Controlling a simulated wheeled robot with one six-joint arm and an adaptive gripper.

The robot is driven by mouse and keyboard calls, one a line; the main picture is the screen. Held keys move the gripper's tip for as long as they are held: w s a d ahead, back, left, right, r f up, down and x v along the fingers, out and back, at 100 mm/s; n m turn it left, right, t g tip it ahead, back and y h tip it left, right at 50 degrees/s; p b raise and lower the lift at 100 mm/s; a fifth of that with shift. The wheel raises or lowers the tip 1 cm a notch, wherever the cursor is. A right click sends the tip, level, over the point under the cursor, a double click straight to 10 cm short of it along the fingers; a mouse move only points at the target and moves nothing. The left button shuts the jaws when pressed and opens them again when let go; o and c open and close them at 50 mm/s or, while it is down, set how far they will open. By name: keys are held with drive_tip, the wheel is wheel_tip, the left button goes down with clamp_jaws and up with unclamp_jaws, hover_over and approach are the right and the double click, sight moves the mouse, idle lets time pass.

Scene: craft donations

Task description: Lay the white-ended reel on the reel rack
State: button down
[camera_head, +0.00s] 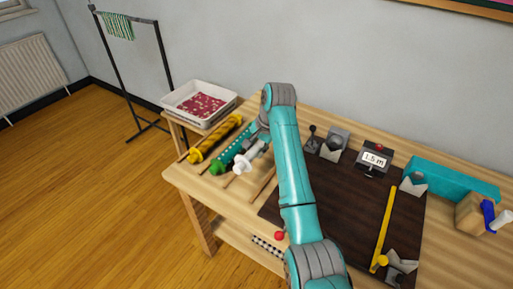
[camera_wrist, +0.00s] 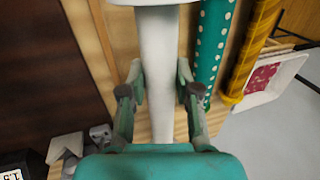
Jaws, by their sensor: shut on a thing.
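The white-ended reel (camera_head: 241,163) is between the fingers of my gripper (camera_wrist: 160,95), which is shut on its pale shaft (camera_wrist: 158,60). One broad white end shows at the top of the wrist view; the far end is hidden by my gripper. The reel rack seems to be the wooden rails (camera_head: 262,184) at the table's left end. A teal dotted reel (camera_head: 224,155) and a yellow reel (camera_head: 214,138) lie side by side there. The white-ended reel is beside the teal one, over or on the rack; I cannot tell whether it touches.
A white tray of red bits (camera_head: 200,101) stands beyond the reels. A teal box (camera_head: 455,183) and wooden block (camera_head: 470,213) stand at right.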

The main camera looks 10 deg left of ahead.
drive_tip(key=shift+w+f, duration=0.15)
drive_tip(key=shift+w, duration=0.2)
drive_tip(key=shift+f, duration=3.95)
drive_tip(key=c, duration=0.7)
unclamp_jaws()
drive_tip(key=shift+c, duration=0.2)
drive_tip(key=shift+r, duration=0.1)
drive_tip(key=v, duration=0.7)
drive_tip(key=shift+d+r, duration=0.2)
drive_tip(key=shift+r, duration=0.15)
drive_tip(key=shift+s, duration=0.15)
